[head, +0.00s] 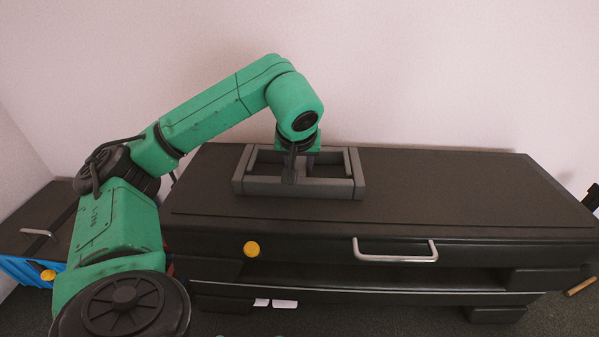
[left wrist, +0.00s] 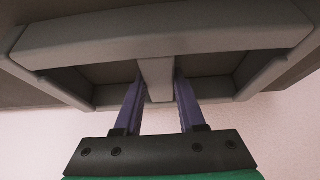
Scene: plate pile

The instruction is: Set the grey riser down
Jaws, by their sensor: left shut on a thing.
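The grey riser (head: 335,188) is an open rectangular frame with a bar across its middle. In the head view it is level at the left part of the dark cabinet top (head: 450,190). I cannot tell whether it touches the top or hangs just above it. My left gripper (head: 296,170) points down into the frame from above. In the left wrist view the riser (left wrist: 160,38) fills the upper part, and the two fingers of my left gripper (left wrist: 158,88) are shut on its middle bar, one on each side. My right gripper does not show.
The cabinet top right of the riser is clear. The cabinet front has a metal handle (head: 396,258) and a yellow knob (head: 251,249). A pale wall (head: 430,70) stands close behind. A lower dark surface with a blue side (head: 20,270) is at the far left.

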